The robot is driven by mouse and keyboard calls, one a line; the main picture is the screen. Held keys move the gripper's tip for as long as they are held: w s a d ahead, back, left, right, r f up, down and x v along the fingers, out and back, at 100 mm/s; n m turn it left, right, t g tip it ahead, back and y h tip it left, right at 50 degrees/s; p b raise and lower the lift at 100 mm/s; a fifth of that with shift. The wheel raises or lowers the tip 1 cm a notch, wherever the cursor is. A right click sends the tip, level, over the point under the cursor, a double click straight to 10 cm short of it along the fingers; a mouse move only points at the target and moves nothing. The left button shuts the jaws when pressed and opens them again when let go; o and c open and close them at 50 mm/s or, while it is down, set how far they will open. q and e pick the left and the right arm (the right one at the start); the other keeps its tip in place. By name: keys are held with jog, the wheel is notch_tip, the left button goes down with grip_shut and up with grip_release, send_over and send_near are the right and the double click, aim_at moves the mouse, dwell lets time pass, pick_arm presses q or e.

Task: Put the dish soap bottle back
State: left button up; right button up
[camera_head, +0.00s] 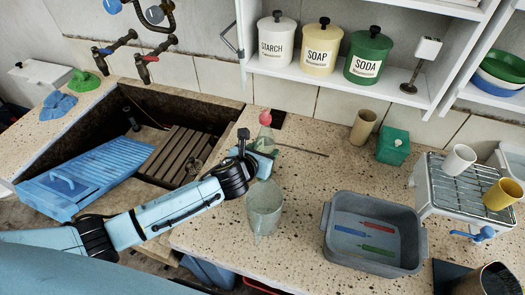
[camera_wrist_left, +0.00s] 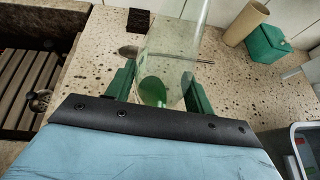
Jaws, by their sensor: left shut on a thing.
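The dish soap bottle (camera_head: 265,133) is clear, with a red cap and green liquid. It stands roughly upright at the middle of the counter, right of the sink. My right gripper is not in view.
A dark square (camera_head: 278,118) lies on the counter just behind the bottle. A thin metal utensil (camera_head: 303,151) lies to its right. A grey basin (camera_head: 372,262) stands right. The sink (camera_head: 118,95) is left. A shelf (camera_head: 345,86) overhangs the back.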

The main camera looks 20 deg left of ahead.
pick_arm(q)
jog(key=shift+f, duration=0.1)
jog(key=o, duration=1.2)
jog(key=shift+c, duration=0.2)
jog(key=p+v, duration=0.1)
jog(key=v, duration=1.1)
jog(key=shift+p, duration=0.35)
